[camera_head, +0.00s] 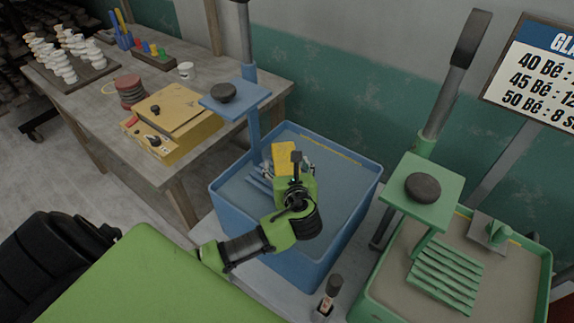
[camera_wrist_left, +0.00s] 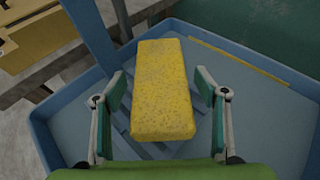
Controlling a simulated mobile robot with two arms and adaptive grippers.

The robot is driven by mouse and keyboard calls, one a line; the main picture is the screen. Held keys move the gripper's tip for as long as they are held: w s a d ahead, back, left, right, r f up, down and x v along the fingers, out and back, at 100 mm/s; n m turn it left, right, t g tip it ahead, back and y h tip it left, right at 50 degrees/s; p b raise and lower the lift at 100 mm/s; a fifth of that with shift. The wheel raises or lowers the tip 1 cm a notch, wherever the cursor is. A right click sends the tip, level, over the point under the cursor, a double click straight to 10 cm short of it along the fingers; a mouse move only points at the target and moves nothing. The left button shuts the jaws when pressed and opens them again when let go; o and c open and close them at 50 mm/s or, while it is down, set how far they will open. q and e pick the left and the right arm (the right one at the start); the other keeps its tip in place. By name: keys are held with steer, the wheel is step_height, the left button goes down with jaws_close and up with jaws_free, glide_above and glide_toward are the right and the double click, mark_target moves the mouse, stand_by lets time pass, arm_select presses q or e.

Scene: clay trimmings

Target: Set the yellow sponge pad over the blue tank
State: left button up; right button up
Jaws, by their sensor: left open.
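The blue tank (camera_head: 225,206) stands in the middle of the head view, filled with grey-blue liquid or slurry. It also surrounds the scene in the left wrist view (camera_wrist_left: 262,118). The yellow sponge pad (camera_head: 283,154) is over the tank, in front of blue slats (camera_head: 262,184). In the left wrist view the pad (camera_wrist_left: 163,88) lies lengthwise between the fingers, with a gap on each side. I cannot tell whether it touches the slats beneath. My left gripper (camera_head: 291,172) is open above the tank and partly hides the pad. My right gripper is not in view.
A blue post with a small platform (camera_head: 240,94) rises at the tank's left back. A green tank (camera_head: 369,305) stands at right. A wooden table (camera_head: 195,100) at left bears a yellow box (camera_head: 172,120) and tools. A dark-handled object (camera_head: 328,294) stands in front.

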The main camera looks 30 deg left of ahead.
arm_select(q)
steer(key=shift+r, duration=0.1)
steer(key=v, duration=1.2)
steer(key=shift+b, duration=0.45)
